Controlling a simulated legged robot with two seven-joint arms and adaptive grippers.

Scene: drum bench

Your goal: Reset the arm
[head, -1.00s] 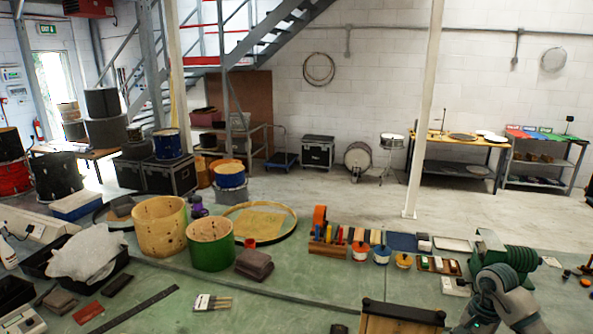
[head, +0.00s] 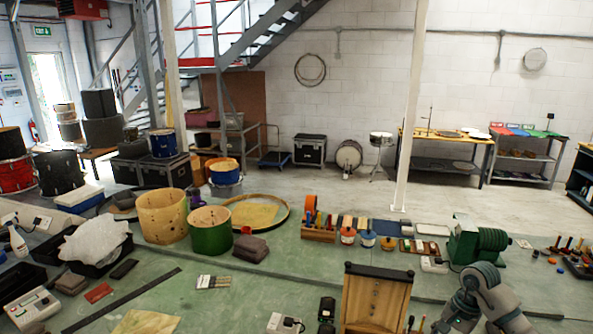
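A grey-teal arm, which looks like my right arm, shows at the bottom right of the head view. Only its rounded links are visible, and its gripper is out of the picture. My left arm and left gripper do not show. The arm stands over the near right of the green bench top (head: 250,292), just right of a wooden box with a dark top edge (head: 375,298). A green ribbed machine (head: 478,244) stands behind the arm.
A wooden drum shell (head: 162,216), a green drum shell (head: 210,232) and a dark folded cloth (head: 250,248) stand at centre left. A tool rack (head: 318,233) and several small pots are further right. A black tray with a plastic bag (head: 95,245) is at left.

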